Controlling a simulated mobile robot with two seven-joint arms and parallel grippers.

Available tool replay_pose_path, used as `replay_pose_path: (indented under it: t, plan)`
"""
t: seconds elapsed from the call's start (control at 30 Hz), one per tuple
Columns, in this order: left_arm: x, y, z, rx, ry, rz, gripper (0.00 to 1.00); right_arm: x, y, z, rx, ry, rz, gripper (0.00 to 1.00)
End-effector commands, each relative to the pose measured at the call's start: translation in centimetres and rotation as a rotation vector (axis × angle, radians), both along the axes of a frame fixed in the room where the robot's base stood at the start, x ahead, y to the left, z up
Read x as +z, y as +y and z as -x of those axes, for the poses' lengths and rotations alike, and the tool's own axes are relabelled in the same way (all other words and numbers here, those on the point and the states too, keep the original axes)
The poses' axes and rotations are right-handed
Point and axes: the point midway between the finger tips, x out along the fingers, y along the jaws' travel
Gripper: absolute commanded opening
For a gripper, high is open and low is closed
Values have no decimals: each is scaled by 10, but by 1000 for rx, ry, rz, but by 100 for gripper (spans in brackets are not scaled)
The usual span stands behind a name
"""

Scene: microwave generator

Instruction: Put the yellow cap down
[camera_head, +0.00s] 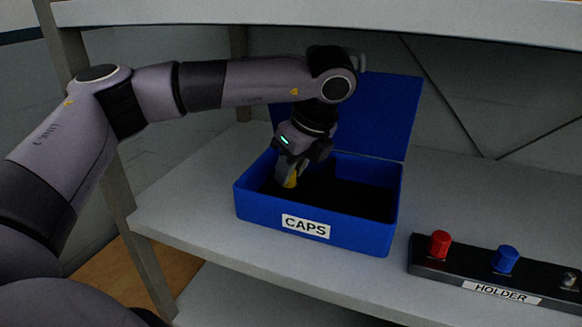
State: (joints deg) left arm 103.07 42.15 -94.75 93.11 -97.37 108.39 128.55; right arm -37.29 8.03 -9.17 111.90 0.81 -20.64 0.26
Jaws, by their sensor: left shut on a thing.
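The yellow cap (291,180) shows only in part, between the fingers of my left gripper (288,181). The gripper is shut on it and points down into the left part of the open blue box (310,211) labelled CAPS. The gripper's fingertips are low, behind the box's front wall, so I cannot tell whether the cap touches the box floor. The box lid (375,112) stands raised at the back. My right gripper is not in view.
A black holder (450,272) labelled HOLDER stands at the right on the grey shelf (480,210). It carries a red cap (439,244), a blue cap (504,259) and a bare metal post (569,280). A shelf edge (330,14) runs above, and metal uprights stand at the left.

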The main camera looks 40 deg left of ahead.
Motion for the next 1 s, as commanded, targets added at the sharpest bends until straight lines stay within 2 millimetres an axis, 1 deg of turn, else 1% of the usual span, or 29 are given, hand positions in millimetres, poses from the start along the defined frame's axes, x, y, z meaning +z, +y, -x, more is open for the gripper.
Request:
replay_pose_path:
  t: [0.07,0.17,0.2,0.23,0.27,0.57,0.67,0.8,0.83,0.87,0.9,1.0]
  plan:
    - [-4,0,0,0,0,0,0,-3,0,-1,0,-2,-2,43]
    - [-2,0,0,0,0,0,0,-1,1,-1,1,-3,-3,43]
    - [-2,0,0,0,0,0,39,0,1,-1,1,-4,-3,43]
    - [-2,0,0,0,0,0,49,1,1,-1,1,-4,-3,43]
    - [-2,0,0,0,0,0,51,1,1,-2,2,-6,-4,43]
    - [-1,0,0,0,-1,0,51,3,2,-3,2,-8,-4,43]
    - [4,0,0,0,-1,0,51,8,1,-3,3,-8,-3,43]
    - [17,0,0,-1,-2,0,51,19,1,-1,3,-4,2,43]
    - [17,-4,-1,-2,-5,2,51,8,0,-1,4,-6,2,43]
    - [21,-7,0,-2,-5,3,51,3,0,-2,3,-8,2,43]
    - [18,-20,2,-9,2,0,51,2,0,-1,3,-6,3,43]
    - [18,-45,6,-9,0,0,51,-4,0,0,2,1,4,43]
